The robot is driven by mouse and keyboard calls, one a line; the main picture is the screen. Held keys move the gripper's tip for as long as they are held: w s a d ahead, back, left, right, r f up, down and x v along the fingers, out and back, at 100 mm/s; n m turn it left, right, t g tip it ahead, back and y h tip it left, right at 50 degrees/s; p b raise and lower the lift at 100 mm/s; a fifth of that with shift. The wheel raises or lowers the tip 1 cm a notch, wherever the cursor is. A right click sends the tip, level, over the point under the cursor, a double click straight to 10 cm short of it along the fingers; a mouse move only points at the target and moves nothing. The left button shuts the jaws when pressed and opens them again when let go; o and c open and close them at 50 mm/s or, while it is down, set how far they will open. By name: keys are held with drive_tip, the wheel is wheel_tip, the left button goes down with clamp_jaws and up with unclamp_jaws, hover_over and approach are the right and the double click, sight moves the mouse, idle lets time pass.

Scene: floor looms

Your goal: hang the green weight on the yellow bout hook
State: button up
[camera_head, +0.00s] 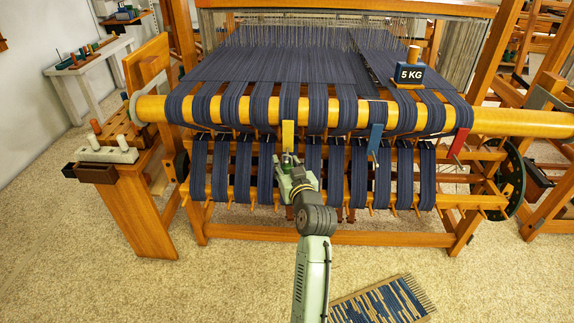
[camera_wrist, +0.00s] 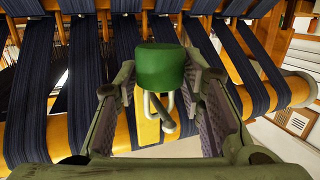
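The green weight (camera_wrist: 160,68) is a short cylinder with a pale metal loop (camera_wrist: 150,105) on its end, seen in the wrist view. My gripper (camera_wrist: 160,66) has one finger on each side of it and appears closed on it. A hook shaft (camera_wrist: 160,114) overlaps the loop; I cannot tell whether they are linked. The yellow bout tag (camera_wrist: 147,130) is right behind them. In the head view, the yellow tag (camera_head: 288,135) hangs at the loom's front beam, and my gripper (camera_head: 289,165) is just below it. The weight is hard to make out there.
A blue tag (camera_head: 375,138) and a red tag (camera_head: 458,142) hang to the right. A 5 KG block (camera_head: 408,75) sits on the warp. Dark blue warp bouts (camera_head: 242,170) hang close on both sides. A woven mat (camera_head: 383,302) lies on the floor.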

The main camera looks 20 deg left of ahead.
drive_tip(key=o, duration=0.3)
drive_tip(key=shift+o, duration=0.2)
drive_tip(key=shift+f, duration=0.1)
